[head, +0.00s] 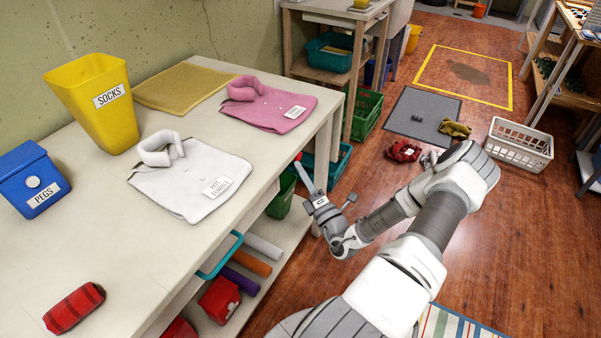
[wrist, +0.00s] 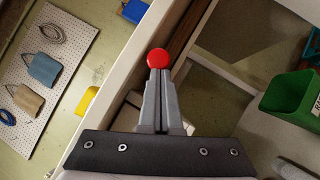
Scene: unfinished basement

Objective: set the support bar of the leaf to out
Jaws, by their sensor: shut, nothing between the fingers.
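My gripper (head: 300,166) is shut and empty beside the front edge of the white worktable (head: 125,240), its thin grey fingers pointing up and away. A round red knob (head: 298,156) shows right at the fingertips. In the wrist view the same knob (wrist: 157,58) sits just past the tips of my closed gripper (wrist: 158,74), touching or nearly touching them. The bar behind the knob is hidden, and I cannot tell its position. I cannot make out the leaf clearly either.
On the worktable are a yellow socks bin (head: 97,100), a blue pegs box (head: 32,178), folded white (head: 190,178) and pink (head: 267,105) shirts and a red roll (head: 74,308). A green bin (head: 281,195) stands below. A white basket (head: 519,145) is on the floor at right.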

